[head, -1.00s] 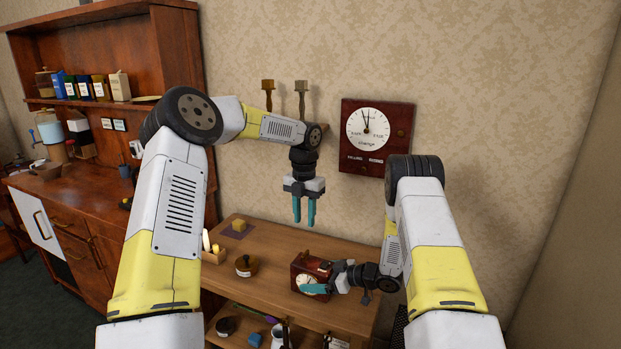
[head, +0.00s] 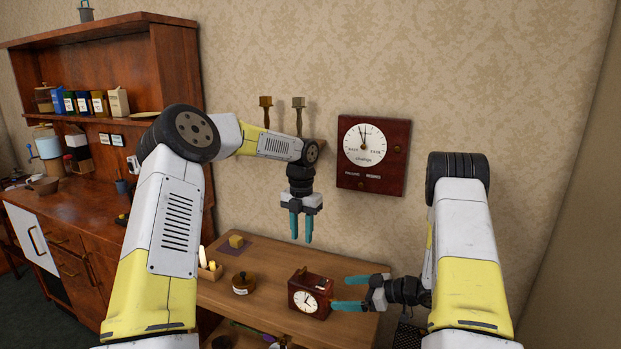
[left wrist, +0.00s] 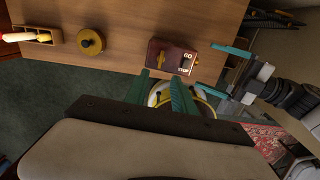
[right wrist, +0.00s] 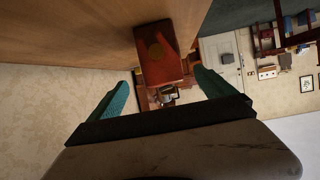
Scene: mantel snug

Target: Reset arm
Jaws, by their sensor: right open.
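My left gripper (head: 300,240) hangs fingers down above the shelf table's back edge, in front of the wall. Its fingers are parted with nothing between them; they also show in the left wrist view (left wrist: 160,88). My right gripper (head: 338,292) is low over the table's right end, fingers pointing left and spread apart, empty. Its fingertips are just right of a small red-brown clock box (head: 297,300) with a white dial, which stands upright. The left wrist view shows GO and STOP labels on the box's top (left wrist: 168,50). The right wrist view shows its side (right wrist: 160,45) between and beyond the fingers.
A wall clock panel (head: 373,180) hangs behind. A dark wooden hutch (head: 90,55) is at left.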

